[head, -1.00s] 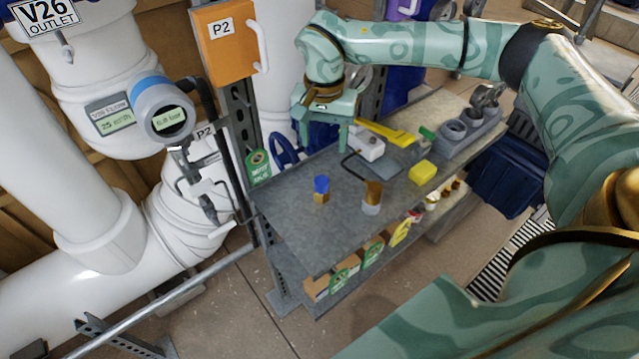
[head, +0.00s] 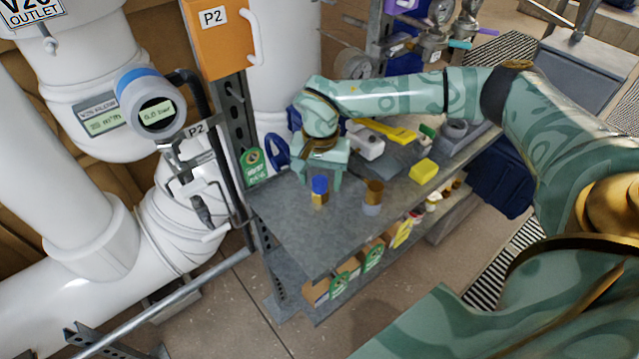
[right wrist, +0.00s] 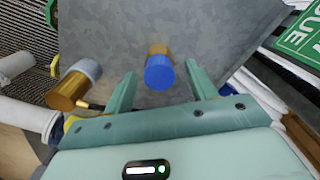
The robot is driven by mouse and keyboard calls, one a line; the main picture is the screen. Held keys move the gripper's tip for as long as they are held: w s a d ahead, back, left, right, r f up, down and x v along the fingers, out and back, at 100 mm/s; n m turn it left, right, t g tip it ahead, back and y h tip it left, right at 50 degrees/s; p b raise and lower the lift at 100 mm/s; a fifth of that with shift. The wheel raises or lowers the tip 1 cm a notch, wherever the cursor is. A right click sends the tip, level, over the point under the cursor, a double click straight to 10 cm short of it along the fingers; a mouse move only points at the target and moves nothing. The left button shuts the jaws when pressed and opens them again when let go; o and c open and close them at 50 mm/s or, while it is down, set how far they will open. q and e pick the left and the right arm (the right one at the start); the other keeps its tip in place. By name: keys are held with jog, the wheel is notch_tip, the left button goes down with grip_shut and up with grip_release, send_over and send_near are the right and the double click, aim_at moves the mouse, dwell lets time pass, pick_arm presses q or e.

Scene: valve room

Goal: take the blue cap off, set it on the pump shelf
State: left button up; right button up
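The blue cap (head: 320,184) sits on a short brass fitting (head: 320,198) that stands upright on the grey metal shelf (head: 290,222). In the right wrist view the cap (right wrist: 160,73) shows between and beyond my fingertips, with its brass fitting (right wrist: 158,49) behind it. My right gripper (head: 323,181) is open and empty, just behind and above the cap in the head view. Its two fingers (right wrist: 160,68) are spread on either side of the cap, with no contact visible. My left gripper is not in view.
A brass-and-white fitting (head: 373,196) stands close to the right of the blue cap. A yellow block (head: 423,170), a white box (head: 367,143) and a grey holder (head: 458,136) lie further right. The P2 post and pipes stand left. The shelf's front left is clear.

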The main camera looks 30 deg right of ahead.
aim_at(320, 179)
jog(key=c, duration=0.9)
jog(key=shift+o, duration=0.2)
jog(key=shift+r, duration=0.15)
jog(key=shift+r, duration=0.3)
notch_tip(320, 179, up, 3)
jog(key=shift+f+p, duration=0.15)
jog(key=shift+p, duration=0.45)
jog(key=s+r+p, duration=0.1)
jog(key=s+r, duration=0.1)
jog(key=r, duration=0.1)
jog(key=s+r+p, duration=0.1)
jog(key=s+r, duration=0.2)
jog(key=shift+s+r, duration=0.1)
jog(key=shift+r, duration=0.1)
jog(key=s+r, duration=0.1)
jog(key=s, duration=0.2)
jog(key=s+r+p, duration=0.1)
jog(key=s, duration=0.2)
jog(key=s+r, duration=0.1)
jog(key=s, duration=0.2)
jog(key=shift+w, duration=0.1)
